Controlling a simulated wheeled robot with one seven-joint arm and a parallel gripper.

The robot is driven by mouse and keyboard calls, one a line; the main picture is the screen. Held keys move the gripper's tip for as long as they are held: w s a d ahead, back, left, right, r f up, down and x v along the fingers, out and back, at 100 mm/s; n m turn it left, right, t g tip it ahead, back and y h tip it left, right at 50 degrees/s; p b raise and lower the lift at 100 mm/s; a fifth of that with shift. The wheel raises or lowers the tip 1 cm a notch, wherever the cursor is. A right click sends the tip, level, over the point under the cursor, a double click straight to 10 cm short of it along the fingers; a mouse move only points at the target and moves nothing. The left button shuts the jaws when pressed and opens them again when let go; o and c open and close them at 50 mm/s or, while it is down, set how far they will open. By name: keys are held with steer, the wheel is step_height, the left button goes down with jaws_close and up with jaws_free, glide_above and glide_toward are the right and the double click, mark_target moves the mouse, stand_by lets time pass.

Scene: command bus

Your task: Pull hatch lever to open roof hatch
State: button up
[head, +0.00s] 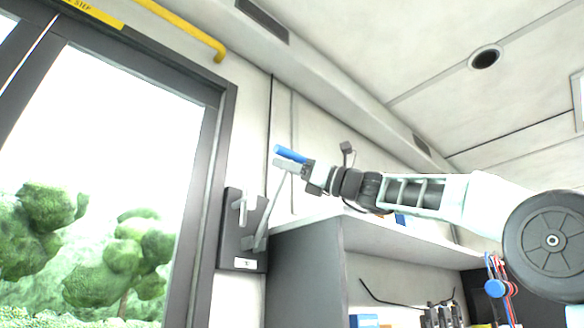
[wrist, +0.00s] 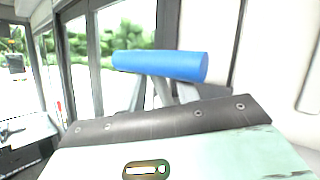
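The hatch lever has a blue cylindrical handle (head: 290,154) on a slanted grey arm (head: 270,215) that rises from a dark wall plate (head: 231,262) beside the door. My gripper (head: 298,168) is at the handle, reaching in from the right. In the wrist view the blue handle (wrist: 160,66) lies across the picture just beyond my gripper's dark front edge, with grey bars below it. The fingers are mostly hidden, so I cannot tell whether they are closed around the handle. A bright framed panel (head: 579,100) at the right edge of the ceiling may be the roof hatch.
A grey cabinet with a shelf (head: 310,236) stands below my arm. The glazed door (head: 110,170) is at the left, with a yellow rail (head: 185,28) above it. Cables and a blue item (head: 496,288) hang at the lower right. The space under the ceiling is clear.

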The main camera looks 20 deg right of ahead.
steer(key=s+d+f+b, duration=0.2)
steer(key=s+d+b, duration=0.3)
steer(key=s+d, duration=0.4)
steer(key=d, duration=0.4)
steer(key=shift+s+d+b, duration=0.25)
steer(key=shift+d+b, duration=0.05)
steer(key=shift+b, duration=0.1)
